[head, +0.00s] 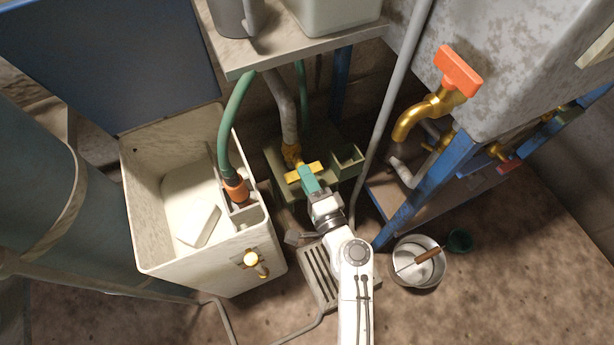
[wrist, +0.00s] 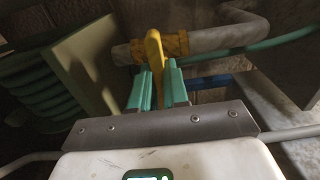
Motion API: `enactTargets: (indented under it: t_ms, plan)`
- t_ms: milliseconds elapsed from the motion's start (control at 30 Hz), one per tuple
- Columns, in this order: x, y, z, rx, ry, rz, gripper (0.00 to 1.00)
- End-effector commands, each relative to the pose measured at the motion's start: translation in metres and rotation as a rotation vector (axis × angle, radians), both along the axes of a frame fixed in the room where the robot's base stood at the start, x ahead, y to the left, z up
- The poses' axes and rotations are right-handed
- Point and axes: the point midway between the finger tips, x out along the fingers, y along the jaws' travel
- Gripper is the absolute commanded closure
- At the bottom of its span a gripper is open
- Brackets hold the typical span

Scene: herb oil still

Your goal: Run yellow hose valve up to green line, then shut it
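The yellow hose valve handle (head: 291,177) sits on a brass fitting at the lower end of a grey hose, by the olive box under the shelf. In the wrist view the yellow handle (wrist: 155,50) stands between my two teal fingertips, with a yellow collar (wrist: 174,44) on the pipe behind it. My gripper (head: 309,180) is closed around the handle, one finger on each side; it also shows in the wrist view (wrist: 157,84). I cannot make out a green line in either view. The water level is also not clear.
A white tank (head: 153,225) with a brass tap stands at left, a green hose (head: 231,115) running into it. At right are a large brass tap (head: 425,110) with an orange handle, and a metal pot (head: 429,277) on the floor. The shelf (head: 290,45) overhangs the valve.

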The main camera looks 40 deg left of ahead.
Motion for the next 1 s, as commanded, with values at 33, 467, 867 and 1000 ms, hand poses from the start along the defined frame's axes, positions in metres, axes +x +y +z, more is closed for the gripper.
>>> enactTargets:
  t_ms: [33,467,867,1000]
  plan:
    - [0.0001,-0.0001,-0.0003,0.0,0.0,0.0,0.92]
    - [0.0001,-0.0005,-0.0014,-0.005,-0.01,-0.001,1.0]
    - [0.0007,-0.0013,-0.0052,-0.083,-0.2,-0.003,1.0]
    - [0.0004,-0.0011,-0.0053,-0.122,-0.294,-0.002,1.0]
